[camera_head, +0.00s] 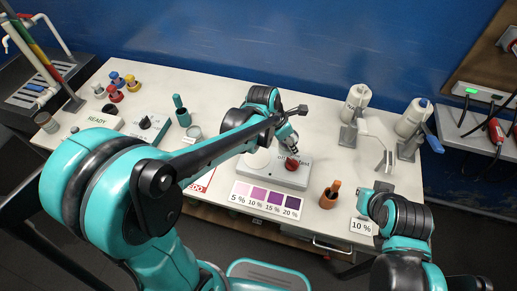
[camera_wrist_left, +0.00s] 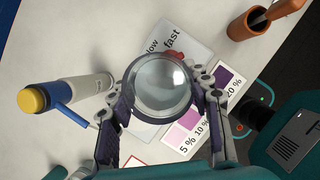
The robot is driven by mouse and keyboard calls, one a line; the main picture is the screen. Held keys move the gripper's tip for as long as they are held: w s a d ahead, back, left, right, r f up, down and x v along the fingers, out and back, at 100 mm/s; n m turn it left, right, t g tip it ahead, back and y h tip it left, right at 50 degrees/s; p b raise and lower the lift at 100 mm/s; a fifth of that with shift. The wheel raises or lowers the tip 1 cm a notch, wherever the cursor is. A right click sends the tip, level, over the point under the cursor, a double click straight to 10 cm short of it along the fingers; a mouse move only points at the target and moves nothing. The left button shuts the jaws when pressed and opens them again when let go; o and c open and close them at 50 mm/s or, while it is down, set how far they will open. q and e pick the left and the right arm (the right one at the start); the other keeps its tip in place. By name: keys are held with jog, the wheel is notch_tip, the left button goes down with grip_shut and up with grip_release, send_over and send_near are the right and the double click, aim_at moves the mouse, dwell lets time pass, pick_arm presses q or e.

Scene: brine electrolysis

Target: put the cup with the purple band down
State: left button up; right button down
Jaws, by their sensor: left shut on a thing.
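In the left wrist view a clear glass cup (camera_wrist_left: 160,84) sits between the two fingers of my left gripper (camera_wrist_left: 161,100), which is shut on it. I look down into its round mouth; no purple band can be made out. Behind it is the white stirrer (camera_wrist_left: 188,38) with a red knob (camera_wrist_left: 174,56) and the word "fast". In the head view my left gripper (camera_head: 287,138) is over the back of the stirrer (camera_head: 285,178); the cup cannot be made out there. My right gripper (camera_head: 378,192) is at the table's right; its fingers are unclear.
A purple colour chart (camera_head: 266,200) lies in front of the stirrer. A brown holder (camera_head: 329,196) and a "10 %" card (camera_head: 361,226) are to its right. White bottles stand at the back right.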

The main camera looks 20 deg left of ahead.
pick_arm(q)
jog(key=a+f, duration=0.2)
jog(key=a, duration=0.1)
jog(key=a+f+b, duration=0.1)
jog(key=a+f, duration=0.1)
jog(key=a, duration=0.2)
jog(key=w+a+f+b, duration=0.1)
jog(key=a+f, duration=0.1)
jog(key=a, duration=0.1)
jog(key=shift+a+f, duration=0.2)
jog(key=shift+a, duration=0.1)
notch_tip(320, 180, down, 4)
jog(key=shift+w+f+b, duration=0.1)
jog(key=shift+b, duration=0.8)
jog(key=o, duration=1.4)
